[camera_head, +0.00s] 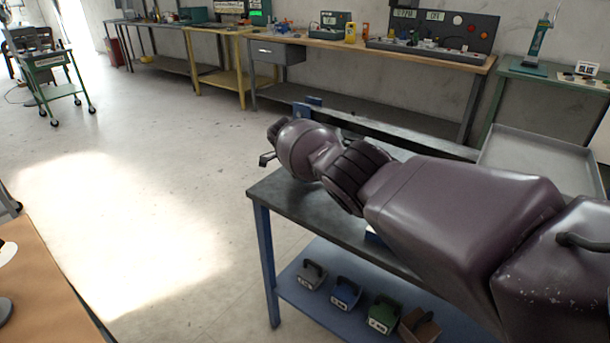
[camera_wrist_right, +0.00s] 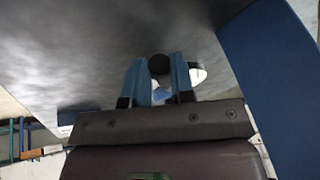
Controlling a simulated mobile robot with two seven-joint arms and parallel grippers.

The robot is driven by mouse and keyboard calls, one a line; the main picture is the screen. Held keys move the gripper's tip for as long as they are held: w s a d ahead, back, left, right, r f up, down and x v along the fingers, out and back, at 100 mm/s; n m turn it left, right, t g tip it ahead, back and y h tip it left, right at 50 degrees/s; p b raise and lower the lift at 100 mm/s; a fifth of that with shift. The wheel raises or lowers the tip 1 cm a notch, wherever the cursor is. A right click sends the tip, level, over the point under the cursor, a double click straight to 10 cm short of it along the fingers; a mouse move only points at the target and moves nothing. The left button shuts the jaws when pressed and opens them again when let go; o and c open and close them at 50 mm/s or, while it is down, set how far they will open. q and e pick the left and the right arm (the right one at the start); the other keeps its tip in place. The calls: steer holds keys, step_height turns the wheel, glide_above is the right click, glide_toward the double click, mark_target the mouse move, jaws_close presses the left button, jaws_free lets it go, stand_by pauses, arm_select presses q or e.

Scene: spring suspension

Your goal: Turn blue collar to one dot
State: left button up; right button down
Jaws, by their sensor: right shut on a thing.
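My right arm reaches across the grey bench (camera_head: 268,195) in the head view and hides much of it, and the right gripper cannot be made out there. In the right wrist view the right gripper (camera_wrist_right: 159,80) has two blue fingers with a dark, round-ended part (camera_wrist_right: 159,65) between them. The fingers are closed on it. A small patch of lighter blue shows between the fingers below this part, but I cannot tell whether it is the blue collar. No dot marks can be read. My left gripper is in neither view.
Several handled weights, including a grey one (camera_head: 311,274) and a green one (camera_head: 384,313), stand on the bench's blue lower shelf. A grey tray (camera_head: 540,150) lies at the right. The floor (camera_head: 130,190) at left is clear.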

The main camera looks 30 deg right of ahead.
steer(key=c, duration=1)
jaws_free()
steer(key=shift+d, duration=0.1)
steer(key=shift+o, duration=0.2)
steer(key=shift+r, duration=0.1)
steer(key=shift+a+r, duration=0.2)
steer(key=shift+r, duration=0.15)
steer(key=p+v, duration=0.3)
steer(key=v, duration=0.7)
steer(key=shift+f, duration=0.1)
